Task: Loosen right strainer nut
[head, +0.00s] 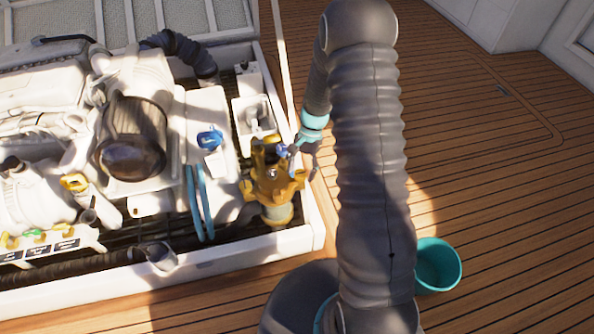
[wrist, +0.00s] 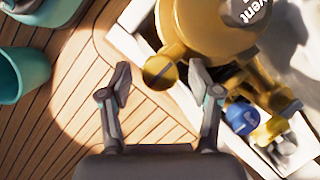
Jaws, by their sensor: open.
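The brass strainer (head: 272,190) stands at the right end of the engine hatch in the head view. In the wrist view, the large brass body (wrist: 205,25) fills the top. A rounded brass nut (wrist: 160,72) sticks out on its near left side, probably the right strainer nut. My gripper (wrist: 161,82) is open, with the nut between the fingertip lines, closer to the right finger. The jaws are not closed on it. In the head view, my gripper (head: 299,147) is beside the strainer's upper right, with the fingers hard to make out.
A blue-handled part (wrist: 240,118) and more brass fittings lie right of the right finger. The white hatch rim (head: 309,205) runs close beside the strainer. A teal bucket (head: 437,265) stands on the open wooden deck and shows in the wrist view (wrist: 22,75).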

